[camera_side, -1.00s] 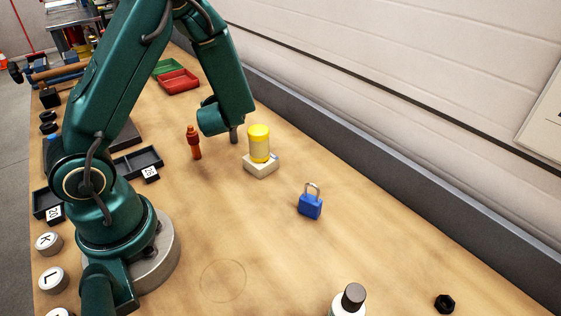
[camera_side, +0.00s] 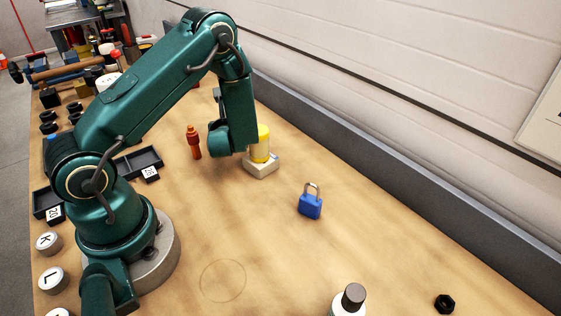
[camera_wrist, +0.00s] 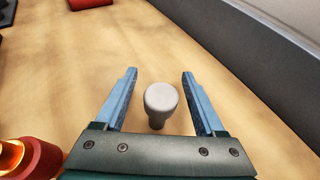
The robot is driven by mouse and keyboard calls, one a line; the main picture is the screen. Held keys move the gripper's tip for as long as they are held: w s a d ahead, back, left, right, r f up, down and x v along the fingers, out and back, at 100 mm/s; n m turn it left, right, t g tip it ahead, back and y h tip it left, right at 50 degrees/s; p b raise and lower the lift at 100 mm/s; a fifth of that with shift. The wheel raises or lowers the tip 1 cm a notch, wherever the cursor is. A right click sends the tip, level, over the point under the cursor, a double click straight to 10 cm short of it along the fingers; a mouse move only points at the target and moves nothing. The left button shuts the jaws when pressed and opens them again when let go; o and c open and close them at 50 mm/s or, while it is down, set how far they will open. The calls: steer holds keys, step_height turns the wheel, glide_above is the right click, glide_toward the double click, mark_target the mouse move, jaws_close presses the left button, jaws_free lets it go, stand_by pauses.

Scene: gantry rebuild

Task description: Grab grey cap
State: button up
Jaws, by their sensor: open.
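A pale grey cap-like piece (camera_wrist: 161,98) with a round flat top and a narrower, darker lower part shows in the wrist view. It stands on the wooden bench between the two blue fingers of my gripper (camera_wrist: 159,72). The fingers are open, with a visible gap on each side of the grey piece. How far above the bench the fingertips are, I cannot tell. In the side view, the end of my arm hides this piece and the fingers.
The orange-red bottle (camera_side: 193,142) stands just left of my gripper. A grey wall rail (camera_side: 370,158) borders the bench.

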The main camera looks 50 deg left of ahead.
jaws_close()
stand_by(0.3)
